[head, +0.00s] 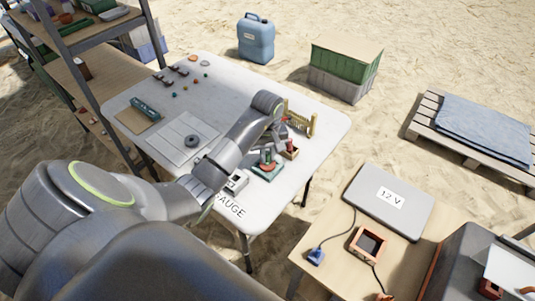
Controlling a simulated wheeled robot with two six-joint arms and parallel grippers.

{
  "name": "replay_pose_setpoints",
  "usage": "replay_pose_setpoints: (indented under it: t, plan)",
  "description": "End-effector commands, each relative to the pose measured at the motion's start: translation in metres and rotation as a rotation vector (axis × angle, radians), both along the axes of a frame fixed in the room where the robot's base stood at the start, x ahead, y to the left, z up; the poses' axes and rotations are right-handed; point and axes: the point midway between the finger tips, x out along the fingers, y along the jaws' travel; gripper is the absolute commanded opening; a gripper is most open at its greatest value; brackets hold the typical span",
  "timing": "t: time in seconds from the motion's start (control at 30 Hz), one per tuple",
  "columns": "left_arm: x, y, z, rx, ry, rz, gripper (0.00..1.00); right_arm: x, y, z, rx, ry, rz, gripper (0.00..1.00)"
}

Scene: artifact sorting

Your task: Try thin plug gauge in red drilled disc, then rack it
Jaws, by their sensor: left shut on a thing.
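A red drilled disc (265,167) lies on a small teal base near the table's right front side. My left arm reaches across the table, and its gripper (275,142) points down close above the disc. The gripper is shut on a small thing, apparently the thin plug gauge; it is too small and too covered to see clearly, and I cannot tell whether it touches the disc. A yellowish wooden rack (312,126) stands just right of the gripper. My right gripper is out of view.
A small wooden box (291,153) stands close right of the disc, and a white device (236,182) close left. A dark ring (191,141) lies on a white sheet. A teal item (146,108) and several small parts lie farther back left. Shelving borders the left.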

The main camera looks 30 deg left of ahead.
Motion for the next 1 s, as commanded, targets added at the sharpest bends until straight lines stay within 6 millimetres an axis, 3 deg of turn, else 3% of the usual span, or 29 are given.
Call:
replay_pose_setpoints:
  t: [0.37,1.0]
  plan:
    - [0.000,0.000,0.002,0.000,0.000,0.000,0.00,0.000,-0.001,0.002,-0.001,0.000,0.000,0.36]
    - [0.000,0.000,0.040,-0.001,-0.001,0.000,0.00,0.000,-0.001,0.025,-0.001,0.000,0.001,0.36]
